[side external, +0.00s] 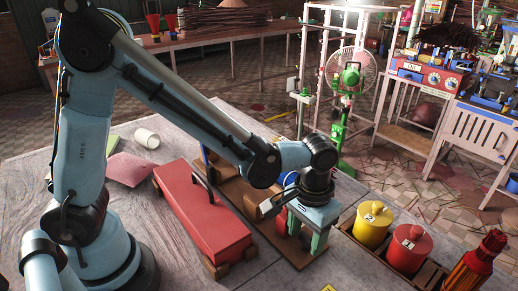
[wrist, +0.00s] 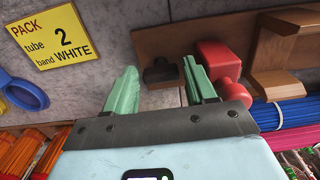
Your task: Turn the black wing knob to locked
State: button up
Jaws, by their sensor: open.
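The black wing knob (wrist: 161,72) shows in the wrist view on a brown wooden board (wrist: 150,38), beyond and between my fingertips. I cannot read its locked or unlocked mark. My gripper (wrist: 159,67) has two green fingers spread apart, with nothing held between them. The knob looks a little beyond the tips; I cannot tell if they touch it. A red block with a rounded end (wrist: 218,62) is close beside the right finger. In the side external view my gripper (side external: 305,234) points down over the wooden stand, and the knob is hidden there.
A long red box (side external: 205,215) lies left of the stand. Yellow (side external: 372,232) and red (side external: 408,256) lidded pots stand to the right, near a bundle of red sticks (side external: 478,265). A white cup (side external: 147,138) lies behind.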

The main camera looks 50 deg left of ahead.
jog(key=c, duration=0.8)
jog(key=shift+m, duration=0.4)
jog(key=m, duration=0.3)
jog(key=shift+a+m, duration=0.1)
jog(key=shift+m, duration=0.3)
jog(key=m, duration=0.4)
jog(key=shift+a+m, duration=0.1)
jog(key=shift+m, duration=0.2)
jog(key=m, duration=0.4)
jog(key=shift+w, duration=0.15)
jog(key=m, duration=0.4)
jog(key=shift+w+m, duration=0.1)
jog(key=shift+m, duration=0.2)
